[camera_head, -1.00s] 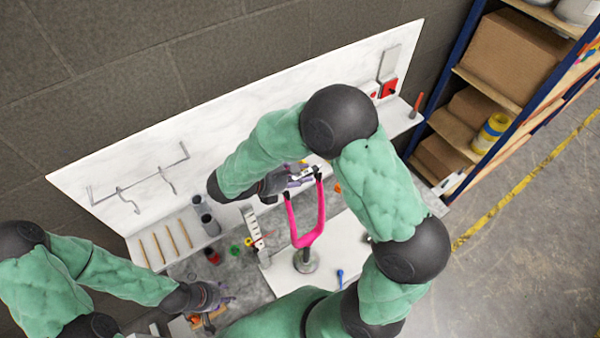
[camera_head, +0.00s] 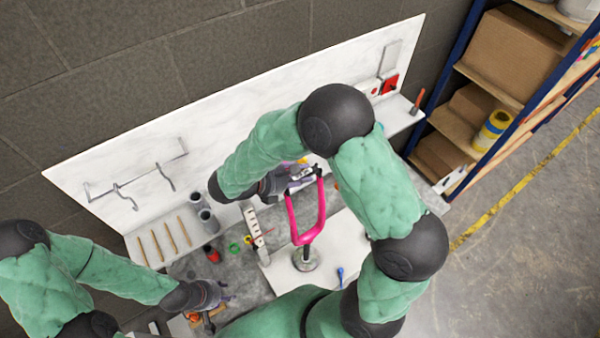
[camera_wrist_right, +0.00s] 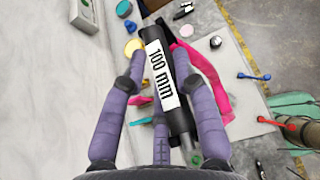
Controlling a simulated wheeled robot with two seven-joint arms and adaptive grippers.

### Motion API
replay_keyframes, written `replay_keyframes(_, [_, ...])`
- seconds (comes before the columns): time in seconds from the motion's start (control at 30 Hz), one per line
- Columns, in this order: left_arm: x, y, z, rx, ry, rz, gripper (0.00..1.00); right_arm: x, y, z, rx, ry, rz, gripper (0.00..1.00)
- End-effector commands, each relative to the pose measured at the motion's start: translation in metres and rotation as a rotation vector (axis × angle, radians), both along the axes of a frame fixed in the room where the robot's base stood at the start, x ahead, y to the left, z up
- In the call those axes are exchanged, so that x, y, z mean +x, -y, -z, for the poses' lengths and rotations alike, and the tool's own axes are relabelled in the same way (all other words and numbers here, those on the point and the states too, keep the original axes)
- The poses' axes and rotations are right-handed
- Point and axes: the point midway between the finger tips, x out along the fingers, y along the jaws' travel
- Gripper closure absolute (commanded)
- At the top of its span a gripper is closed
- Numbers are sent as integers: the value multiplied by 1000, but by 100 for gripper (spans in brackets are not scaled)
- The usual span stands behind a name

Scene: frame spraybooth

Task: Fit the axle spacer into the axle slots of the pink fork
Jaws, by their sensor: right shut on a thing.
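The pink fork (camera_head: 294,226) stands upright on a stand with a round base, its two prongs pointing up; part of it also shows in the right wrist view (camera_wrist_right: 207,73). My right gripper (camera_head: 301,173) is at the prong tips. In the wrist view its purple fingers are shut around the axle spacer (camera_wrist_right: 161,73), a black cylinder with a white "100 mm" label. The spacer lies close to the fork there; I cannot tell whether its ends are in the slots. My left gripper (camera_head: 222,294) is low on the left, away from the fork; its finger opening is unclear.
The white back panel (camera_head: 110,155) with hooks rises behind the bench. Grey cups (camera_head: 208,222), wooden sticks (camera_head: 170,236) and a labelled strip (camera_head: 252,225) lie left of the fork. A blue tool (camera_head: 340,274) lies right of the stand. A shelf with boxes (camera_head: 508,55) stands at the right.

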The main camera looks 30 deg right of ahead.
Motion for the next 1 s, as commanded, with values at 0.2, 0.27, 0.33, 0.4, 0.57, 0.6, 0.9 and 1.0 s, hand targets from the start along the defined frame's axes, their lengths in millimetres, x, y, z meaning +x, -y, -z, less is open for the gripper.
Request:
replay_keyframes(0.2, [0, 0, 4, 0, 0, 0, 60, 0, 0, 6, 0, -1, 0, 100])
replay_keyframes(0.27, [0, 0, 5, 0, 0, 0, 60, 0, 0, 7, 0, -1, 0, 100])
replay_keyframes(0.33, [0, 0, 5, 0, 0, 0, 60, 0, 0, 8, 0, -1, 0, 68])
replay_keyframes(0.4, [0, 0, 5, 0, 0, 0, 60, 0, 0, 7, 0, -1, 0, 48])
replay_keyframes(0.57, [0, 0, 5, 0, 0, 0, 60, 0, 0, 7, 0, 0, 0, 43])
replay_keyframes(0.6, [0, 0, 5, 0, 0, 0, 60, 0, 0, 7, 0, 0, 0, 43])
replay_keyframes(0.9, [0, 0, 5, 0, 0, 0, 60, 0, -10, 2, 0, 1, -2, 43])
replay_keyframes(1.0, [0, 0, 5, 0, 0, 0, 60, -1, -23, -6, 0, 1, -4, 43])
